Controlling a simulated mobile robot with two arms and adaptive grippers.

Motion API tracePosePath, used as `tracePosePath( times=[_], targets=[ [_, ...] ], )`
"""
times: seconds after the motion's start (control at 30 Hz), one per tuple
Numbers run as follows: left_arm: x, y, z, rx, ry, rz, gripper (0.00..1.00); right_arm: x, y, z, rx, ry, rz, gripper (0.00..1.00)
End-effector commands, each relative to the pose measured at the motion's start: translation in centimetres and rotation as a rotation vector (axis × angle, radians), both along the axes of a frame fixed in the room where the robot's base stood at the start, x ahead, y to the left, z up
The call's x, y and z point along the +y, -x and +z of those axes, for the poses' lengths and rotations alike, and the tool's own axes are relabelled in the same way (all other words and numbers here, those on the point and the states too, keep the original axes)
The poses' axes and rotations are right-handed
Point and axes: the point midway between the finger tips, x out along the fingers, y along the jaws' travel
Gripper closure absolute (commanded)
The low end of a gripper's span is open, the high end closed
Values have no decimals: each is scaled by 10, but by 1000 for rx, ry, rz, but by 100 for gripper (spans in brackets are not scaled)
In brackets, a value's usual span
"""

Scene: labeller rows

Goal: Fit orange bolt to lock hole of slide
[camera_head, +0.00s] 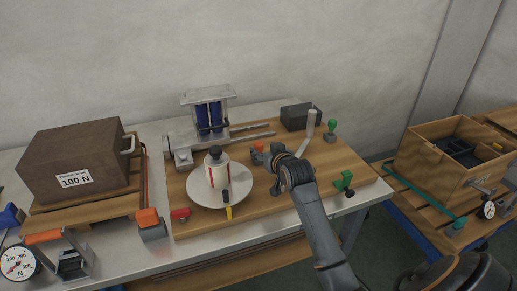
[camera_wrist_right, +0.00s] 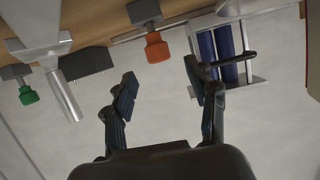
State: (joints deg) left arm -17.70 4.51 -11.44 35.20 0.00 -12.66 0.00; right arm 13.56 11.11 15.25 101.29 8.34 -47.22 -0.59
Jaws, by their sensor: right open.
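The orange bolt (camera_head: 259,147) shows as a small orange head just left of my right gripper (camera_head: 270,154) in the head view. A metal slide assembly (camera_head: 181,148) with rails stands at the back left of the wooden board. I cannot make out the lock hole. My left gripper is not in view.
A round white plate (camera_head: 238,192) with a white bottle-like part (camera_head: 217,173) lies left of my right arm. The board's right front is mostly clear.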

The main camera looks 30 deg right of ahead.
Motion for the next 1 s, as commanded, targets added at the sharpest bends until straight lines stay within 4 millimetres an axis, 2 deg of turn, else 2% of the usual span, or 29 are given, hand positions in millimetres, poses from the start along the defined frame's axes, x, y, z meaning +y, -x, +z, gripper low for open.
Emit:
tracePosePath(
  times=[0.27, 0.6, 0.93, 0.97, 1.0],
  targets=[
    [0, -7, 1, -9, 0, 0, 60, -4, -18, -6, 1, 0, 0, 43],
    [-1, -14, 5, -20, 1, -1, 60, -14, -55, -19, 1, -1, -1, 43],
    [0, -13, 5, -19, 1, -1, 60, -16, -61, -22, 0, 1, -1, 43],
    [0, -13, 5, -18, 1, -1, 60, -16, -61, -22, 0, 1, -1, 45],
    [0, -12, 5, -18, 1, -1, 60, -16, -61, -22, 1, 1, -1, 53]
  ],
)
